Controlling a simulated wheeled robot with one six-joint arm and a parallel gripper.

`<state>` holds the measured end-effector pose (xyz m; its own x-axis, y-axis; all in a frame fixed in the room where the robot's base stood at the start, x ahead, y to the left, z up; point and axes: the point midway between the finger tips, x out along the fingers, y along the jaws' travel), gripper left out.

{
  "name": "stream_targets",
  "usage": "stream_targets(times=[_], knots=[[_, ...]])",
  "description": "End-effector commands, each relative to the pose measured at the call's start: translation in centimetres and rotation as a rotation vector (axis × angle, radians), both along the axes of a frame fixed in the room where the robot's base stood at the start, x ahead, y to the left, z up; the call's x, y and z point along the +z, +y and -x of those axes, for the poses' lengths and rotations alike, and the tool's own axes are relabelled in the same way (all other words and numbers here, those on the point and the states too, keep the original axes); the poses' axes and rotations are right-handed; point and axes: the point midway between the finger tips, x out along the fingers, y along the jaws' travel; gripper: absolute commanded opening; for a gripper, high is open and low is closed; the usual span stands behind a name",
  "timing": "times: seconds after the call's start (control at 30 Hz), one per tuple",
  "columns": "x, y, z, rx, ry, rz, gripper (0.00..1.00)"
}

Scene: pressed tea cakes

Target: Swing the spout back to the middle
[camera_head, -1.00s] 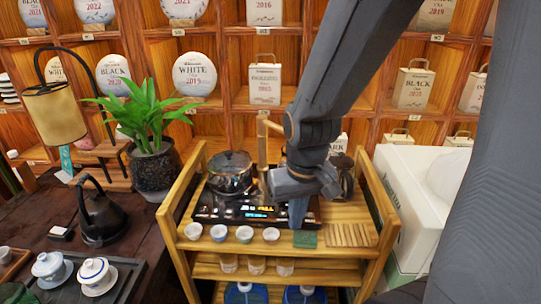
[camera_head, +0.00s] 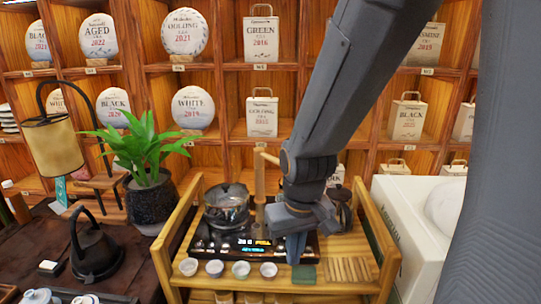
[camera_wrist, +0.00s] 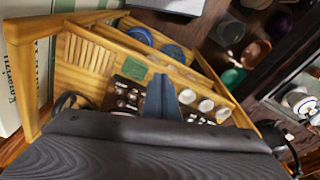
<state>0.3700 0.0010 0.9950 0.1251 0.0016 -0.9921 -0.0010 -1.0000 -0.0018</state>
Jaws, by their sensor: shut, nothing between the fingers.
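The spout (camera_head: 260,176) is a tan, bamboo-like post with a short arm at its top. It rises behind the black tea stove (camera_head: 225,242) on the wooden cart, between the glass pot and my arm. Its top arm points right, toward my arm, which may hide its end. My gripper (camera_head: 294,252) points down over the right part of the stove, right of and nearer than the spout. In the wrist view my gripper (camera_wrist: 162,96) shows its fingers together and empty. I cannot make out the spout there.
A glass pot (camera_head: 227,205) stands left of the spout. Several small cups (camera_head: 241,270), a green cloth (camera_head: 303,274) and a slatted mat (camera_head: 348,270) line the cart's front. A dark jar (camera_head: 340,212) stands behind my arm. Wooden rails (camera_head: 180,228) edge the cart.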

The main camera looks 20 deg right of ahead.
Motion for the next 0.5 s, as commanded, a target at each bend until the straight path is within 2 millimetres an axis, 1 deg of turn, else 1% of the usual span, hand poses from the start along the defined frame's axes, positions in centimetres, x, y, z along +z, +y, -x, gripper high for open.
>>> stream_targets(times=[0.3, 0.37, 0.43, 0.47, 0.5], knots=[[0.0, 0.0, 0.0, 0.0, 0.0, 0.0, 0.0], [0.0, 0.0, -0.1, -0.001, -0.002, 0.0, 0.1], [0.2, -0.3, -0.9, -0.012, -0.022, 0.002, 0.22], [0.3, -0.6, -1.6, -0.022, -0.041, 0.005, 0.27], [0.6, -0.9, -2.9, -0.039, -0.075, 0.008, 0.34]])
